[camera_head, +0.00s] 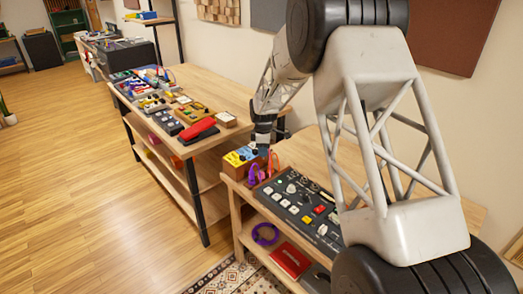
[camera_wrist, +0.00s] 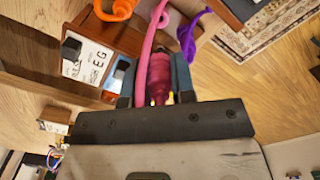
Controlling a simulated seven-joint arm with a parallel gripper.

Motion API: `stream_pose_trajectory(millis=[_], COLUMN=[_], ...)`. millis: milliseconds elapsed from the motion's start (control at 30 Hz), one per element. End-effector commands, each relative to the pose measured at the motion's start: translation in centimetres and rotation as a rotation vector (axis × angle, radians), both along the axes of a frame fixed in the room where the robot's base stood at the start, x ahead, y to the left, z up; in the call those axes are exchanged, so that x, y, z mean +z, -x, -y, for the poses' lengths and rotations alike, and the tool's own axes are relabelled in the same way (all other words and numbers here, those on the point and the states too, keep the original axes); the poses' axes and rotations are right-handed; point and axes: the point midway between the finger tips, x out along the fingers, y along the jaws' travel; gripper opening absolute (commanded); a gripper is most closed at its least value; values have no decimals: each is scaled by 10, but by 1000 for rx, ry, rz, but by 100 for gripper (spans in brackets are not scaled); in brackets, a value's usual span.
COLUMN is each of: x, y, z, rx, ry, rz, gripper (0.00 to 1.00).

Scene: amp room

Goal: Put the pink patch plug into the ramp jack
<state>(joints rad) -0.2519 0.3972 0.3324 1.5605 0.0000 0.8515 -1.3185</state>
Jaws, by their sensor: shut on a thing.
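My gripper (camera_wrist: 154,82) is shut on the pink patch plug (camera_wrist: 158,78), with a dark blue finger on each side of it. The plug's pink cable (camera_wrist: 151,30) runs up and out of the wrist view. In the head view my gripper (camera_head: 263,146) is low over the left end of the near bench, by the cables, and the plug cannot be made out clearly. A wooden module with a white lettered panel (camera_wrist: 89,60) and a black knob is left of the plug in the wrist view. I cannot pick out the ramp jack; the plug's tip is hidden.
An orange cable (camera_wrist: 117,9) and a purple cable (camera_wrist: 187,40) flank the pink one. A yellow and blue box (camera_head: 238,160) stands beside my gripper. A button panel (camera_head: 298,205) lies on the near bench. The long bench (camera_head: 215,90) behind holds several pedals.

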Motion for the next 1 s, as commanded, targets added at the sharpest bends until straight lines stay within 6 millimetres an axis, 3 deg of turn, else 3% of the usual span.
stream_pose_trajectory(millis=[167,500,700,1000], x=[3,10,12,13], y=[5,32,50,60], z=[26,111,152,173], rx=[-3,-4,-3,0], ry=[0,0,0,0], rz=[1,1,0,0], gripper=[1,1,1,1])
